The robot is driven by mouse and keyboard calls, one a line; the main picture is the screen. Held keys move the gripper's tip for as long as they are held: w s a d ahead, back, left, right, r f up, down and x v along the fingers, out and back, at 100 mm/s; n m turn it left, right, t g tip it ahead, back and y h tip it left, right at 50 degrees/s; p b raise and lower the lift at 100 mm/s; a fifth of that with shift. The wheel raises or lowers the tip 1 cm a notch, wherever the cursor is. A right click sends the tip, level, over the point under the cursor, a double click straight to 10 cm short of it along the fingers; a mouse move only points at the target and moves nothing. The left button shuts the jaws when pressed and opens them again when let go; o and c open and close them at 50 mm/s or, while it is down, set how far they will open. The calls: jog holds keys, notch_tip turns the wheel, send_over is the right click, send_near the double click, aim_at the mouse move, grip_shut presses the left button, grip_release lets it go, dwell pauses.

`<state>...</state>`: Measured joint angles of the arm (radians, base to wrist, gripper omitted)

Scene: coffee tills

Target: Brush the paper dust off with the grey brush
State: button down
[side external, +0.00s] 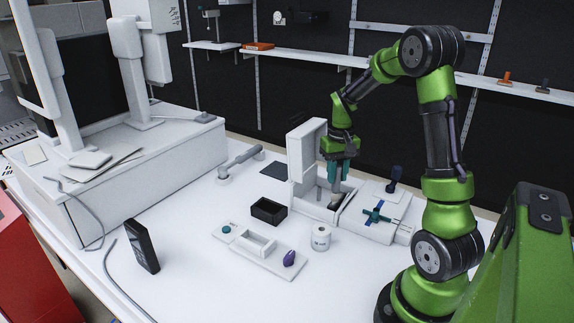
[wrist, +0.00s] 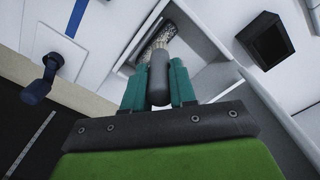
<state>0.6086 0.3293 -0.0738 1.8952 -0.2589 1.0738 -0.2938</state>
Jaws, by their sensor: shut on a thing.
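My gripper (side external: 338,178) is over the white till printer (side external: 352,208), whose lid (side external: 308,150) stands raised. In the wrist view its teal fingers (wrist: 158,85) are shut on the grey brush (wrist: 158,75), one on each side of the handle. The brush's pale bristles (wrist: 166,36) point into the printer's open bay. A speckled grey patch, seemingly the paper dust (wrist: 150,48), lies in the bay beside the bristles. I cannot tell whether the bristles touch it. In the side view the brush is mostly hidden by the fingers and the printer.
A dark blue knobbed tool (side external: 395,178) stands right of the printer. A black card terminal (side external: 142,246) is at left.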

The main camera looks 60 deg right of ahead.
jog(key=shift+d, duration=2.4)
jog(key=shift+a, duration=3.75)
jog(key=shift+s+a, duration=0.1)
jog(key=shift+a, duration=0.15)
jog(key=shift+s+d, duration=0.15)
jog(key=shift+s, duration=0.2)
jog(key=shift+d, duration=3.85)
jog(key=shift+a, duration=3.75)
jog(key=shift+a+r, duration=0.15)
jog(key=shift+a, duration=0.1)
notch_tip(320, 180, up, 8)
